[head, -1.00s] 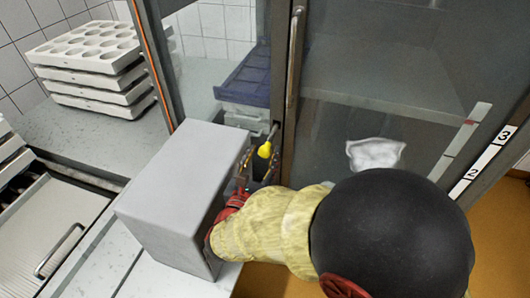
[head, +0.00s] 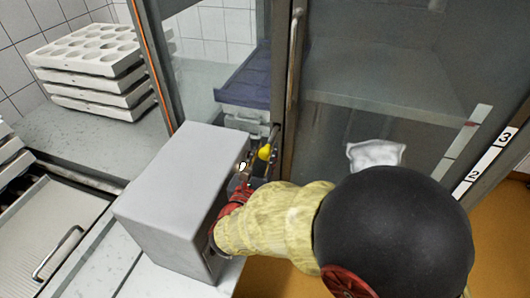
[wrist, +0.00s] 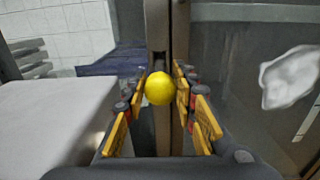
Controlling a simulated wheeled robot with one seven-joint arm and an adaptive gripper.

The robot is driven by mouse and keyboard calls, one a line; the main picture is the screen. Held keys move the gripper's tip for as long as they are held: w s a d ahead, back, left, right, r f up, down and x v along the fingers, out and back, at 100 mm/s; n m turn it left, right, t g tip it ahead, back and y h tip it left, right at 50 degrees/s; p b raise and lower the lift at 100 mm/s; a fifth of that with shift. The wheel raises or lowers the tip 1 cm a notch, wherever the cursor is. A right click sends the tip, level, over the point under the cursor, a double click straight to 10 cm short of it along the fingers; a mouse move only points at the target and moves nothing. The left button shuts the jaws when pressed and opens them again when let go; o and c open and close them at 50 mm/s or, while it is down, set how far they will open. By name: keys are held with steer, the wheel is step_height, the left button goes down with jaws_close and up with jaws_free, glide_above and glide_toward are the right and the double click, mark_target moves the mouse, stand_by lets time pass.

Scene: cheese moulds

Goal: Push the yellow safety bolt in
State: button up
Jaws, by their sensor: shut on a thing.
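The yellow safety bolt (head: 264,152) shows as a round knob beside the dark door frame, in the narrow space right of the grey box. In the wrist view its yellow knob (wrist: 160,88) sits between the far ends of my finger pads. My gripper (head: 256,164) is shut on the knob, coming from the lower right along the box's right side. In the wrist view my gripper (wrist: 158,98) has a yellow-padded finger on each side of the knob. The bolt's shaft behind the knob is mostly hidden.
The grey box (head: 185,180) stands close left of my gripper. A glass door (head: 385,70) with a vertical handle (head: 295,55) is to the right. Stacked white moulds (head: 90,55) stand at the far left. A blue tray (head: 245,80) lies behind the glass.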

mark_target(272, 136)
jaws_close()
steer(key=x, duration=0.7)
steer(key=shift+s, duration=0.1)
steer(key=shift+o, duration=1.3)
jaws_free()
steer(key=shift+o, duration=2.5)
